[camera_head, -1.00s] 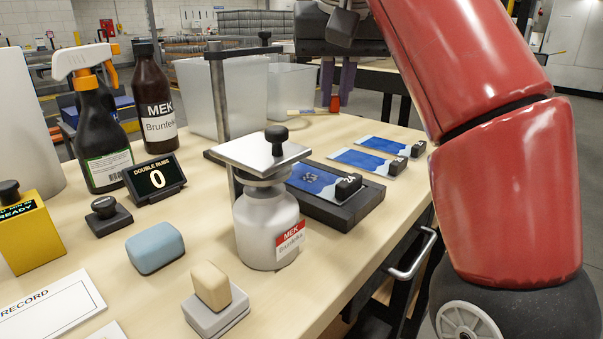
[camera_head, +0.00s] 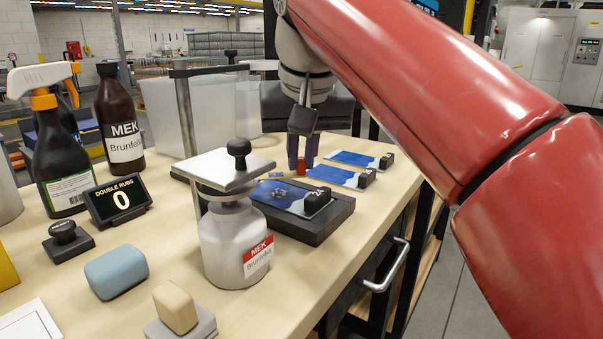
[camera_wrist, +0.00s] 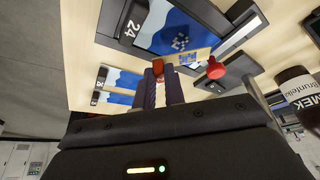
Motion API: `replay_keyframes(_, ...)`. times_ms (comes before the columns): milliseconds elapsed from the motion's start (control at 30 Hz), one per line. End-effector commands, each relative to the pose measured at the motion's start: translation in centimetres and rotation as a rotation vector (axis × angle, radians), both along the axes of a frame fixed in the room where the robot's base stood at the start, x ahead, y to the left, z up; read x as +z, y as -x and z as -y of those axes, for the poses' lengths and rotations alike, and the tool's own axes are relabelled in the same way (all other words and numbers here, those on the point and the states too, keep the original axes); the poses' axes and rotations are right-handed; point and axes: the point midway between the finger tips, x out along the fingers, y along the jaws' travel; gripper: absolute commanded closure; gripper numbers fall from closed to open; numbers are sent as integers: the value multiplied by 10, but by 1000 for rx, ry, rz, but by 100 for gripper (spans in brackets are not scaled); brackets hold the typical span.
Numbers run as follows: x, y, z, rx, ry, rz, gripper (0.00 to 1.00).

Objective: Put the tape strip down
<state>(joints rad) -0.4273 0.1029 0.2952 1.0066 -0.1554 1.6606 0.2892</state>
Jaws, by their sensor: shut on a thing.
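My gripper (camera_head: 302,166) is shut on the red tab (camera_head: 301,168) at one end of the tape strip. In the wrist view the pale tape strip (camera_wrist: 202,54) sticks out to the right of my fingertips (camera_wrist: 158,72), with a blue checked patch on it. In the head view the strip (camera_head: 277,174) is small and reaches left from the tab, close to the far edge of the blue panel (camera_head: 280,193) on its dark stand (camera_head: 325,220). I cannot tell whether the strip touches the table or hangs just above it.
Two more blue panels (camera_head: 340,176) (camera_head: 352,158) lie to the right. A metal plate on a MEK can (camera_head: 232,240) stands in front. A brown MEK bottle (camera_head: 122,125) and clear bins (camera_head: 215,110) stand behind.

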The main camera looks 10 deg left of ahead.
Motion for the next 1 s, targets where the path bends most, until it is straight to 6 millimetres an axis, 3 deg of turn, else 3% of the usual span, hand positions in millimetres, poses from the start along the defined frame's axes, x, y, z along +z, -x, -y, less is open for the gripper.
replay_keyframes(67, -18, 0, 0, 0, 2, -2, 100)
replay_keyframes(600, -29, 0, 0, 0, 0, -1, 100)
replay_keyframes(633, -29, 0, 0, 0, 0, -1, 87)
replay_keyframes(800, -28, 0, 0, 0, 0, -1, 67)
replay_keyframes(1000, -27, 0, 0, 0, 0, -1, 67)
